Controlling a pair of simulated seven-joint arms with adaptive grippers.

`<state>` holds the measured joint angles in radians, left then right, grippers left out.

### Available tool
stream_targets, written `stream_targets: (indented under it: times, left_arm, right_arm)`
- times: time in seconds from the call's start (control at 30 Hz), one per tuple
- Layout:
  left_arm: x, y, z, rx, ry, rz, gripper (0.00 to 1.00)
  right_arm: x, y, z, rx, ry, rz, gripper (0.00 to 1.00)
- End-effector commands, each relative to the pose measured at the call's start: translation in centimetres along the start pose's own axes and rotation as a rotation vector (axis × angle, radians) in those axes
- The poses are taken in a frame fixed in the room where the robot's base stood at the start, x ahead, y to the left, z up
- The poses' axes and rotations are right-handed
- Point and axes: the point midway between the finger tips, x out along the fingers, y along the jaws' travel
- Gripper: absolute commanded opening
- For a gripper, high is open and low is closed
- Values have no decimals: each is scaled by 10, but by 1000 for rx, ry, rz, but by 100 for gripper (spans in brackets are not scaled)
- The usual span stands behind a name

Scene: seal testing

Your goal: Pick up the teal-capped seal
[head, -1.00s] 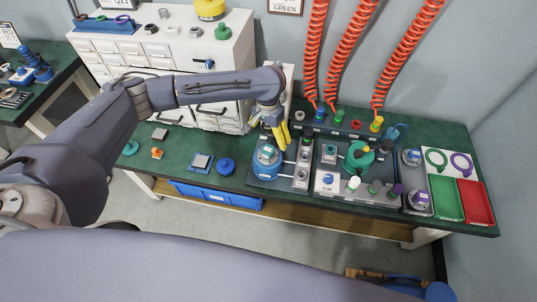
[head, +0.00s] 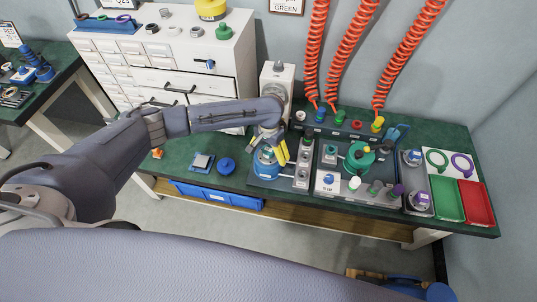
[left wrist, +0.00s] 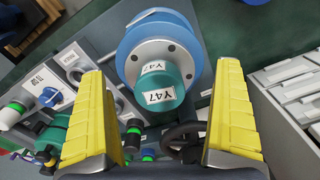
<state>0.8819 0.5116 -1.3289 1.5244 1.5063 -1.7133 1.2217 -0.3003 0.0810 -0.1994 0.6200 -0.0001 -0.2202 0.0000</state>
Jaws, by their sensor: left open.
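In the left wrist view the fingers (left wrist: 163,70) stand apart on either side of the cap, without visible contact. My right gripper is not in view.
A control panel (head: 341,186) with knobs and a teal ring part (head: 358,158) lie right of the seal. A green tray (head: 447,202) and a red tray (head: 475,204) are at the far right. Red coiled hoses (head: 349,55) hang behind. A white drawer cabinet (head: 160,75) stands at the back left.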

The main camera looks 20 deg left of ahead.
Motion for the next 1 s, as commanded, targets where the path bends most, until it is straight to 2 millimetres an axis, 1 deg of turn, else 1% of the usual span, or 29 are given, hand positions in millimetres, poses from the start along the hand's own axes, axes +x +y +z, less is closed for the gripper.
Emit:
stream_targets:
  times: [0.1,0.37,1.0]
  left_arm:
    - [7,0,1,-1,-1,0,100]
    - [7,0,0,0,0,0,100]
    - [7,0,0,0,0,-1,25]
  right_arm:
    - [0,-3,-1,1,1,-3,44]
    - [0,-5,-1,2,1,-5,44]
    - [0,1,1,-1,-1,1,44]
